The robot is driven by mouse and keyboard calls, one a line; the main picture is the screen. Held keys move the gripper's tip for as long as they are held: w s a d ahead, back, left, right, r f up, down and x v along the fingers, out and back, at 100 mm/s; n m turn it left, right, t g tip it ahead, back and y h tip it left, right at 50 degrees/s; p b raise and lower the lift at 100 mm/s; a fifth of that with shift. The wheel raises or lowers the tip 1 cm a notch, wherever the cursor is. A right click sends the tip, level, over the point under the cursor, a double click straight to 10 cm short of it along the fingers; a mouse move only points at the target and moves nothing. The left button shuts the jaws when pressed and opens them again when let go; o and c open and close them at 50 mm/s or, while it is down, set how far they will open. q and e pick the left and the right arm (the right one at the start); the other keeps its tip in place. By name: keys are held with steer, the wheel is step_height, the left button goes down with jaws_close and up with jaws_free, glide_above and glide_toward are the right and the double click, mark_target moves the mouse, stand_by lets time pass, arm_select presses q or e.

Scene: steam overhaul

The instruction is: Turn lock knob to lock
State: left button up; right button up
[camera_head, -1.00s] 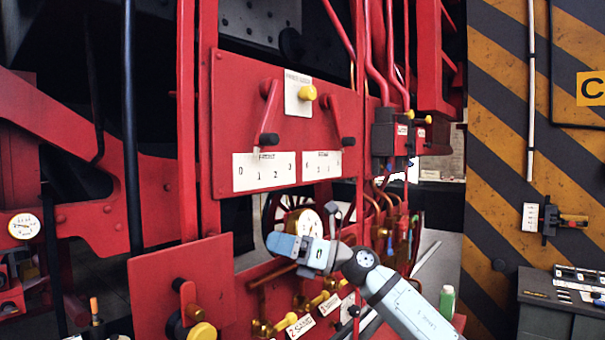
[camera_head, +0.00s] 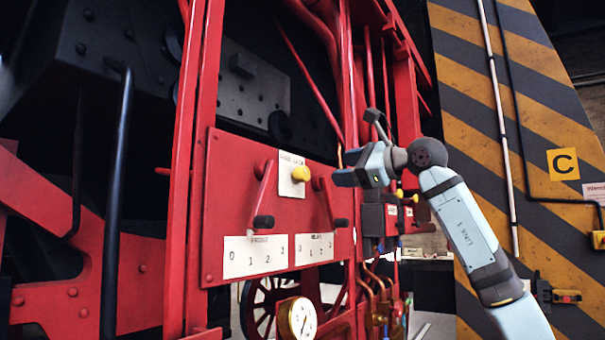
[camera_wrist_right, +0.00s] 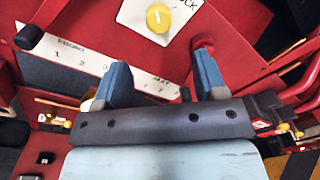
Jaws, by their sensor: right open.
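The yellow lock knob (camera_head: 301,173) sits on a white label plate (camera_head: 290,187) on the red panel (camera_head: 229,190). In the right wrist view the knob (camera_wrist_right: 158,17) shows near the top, with a pale mark across its face. My right gripper (camera_head: 343,179) is to the right of the knob in the head view, apart from it. In the wrist view its two blue fingers (camera_wrist_right: 161,72) are spread with nothing between them, and the knob lies beyond the fingertips. My left gripper is not in view.
Two red levers with black ends (camera_head: 263,222) (camera_head: 341,222) flank the knob, above numbered white scales (camera_head: 255,256). Red pipes (camera_head: 367,90) run behind my right arm. A round gauge (camera_head: 299,318) sits below the panel. A striped wall (camera_head: 540,100) stands at right.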

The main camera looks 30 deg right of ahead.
mark_target(306, 174)
steer(key=p+x, duration=0.2)
steer(key=x, duration=0.8)
steer(key=shift+w+a+p, duration=0.1)
steer(key=shift+a+p, duration=0.15)
steer(key=shift+p, duration=0.1)
steer(key=shift+x, duration=0.8)
steer(key=shift+c, duration=0.4)
steer(key=c, duration=0.8)
steer(key=shift+c, duration=0.2)
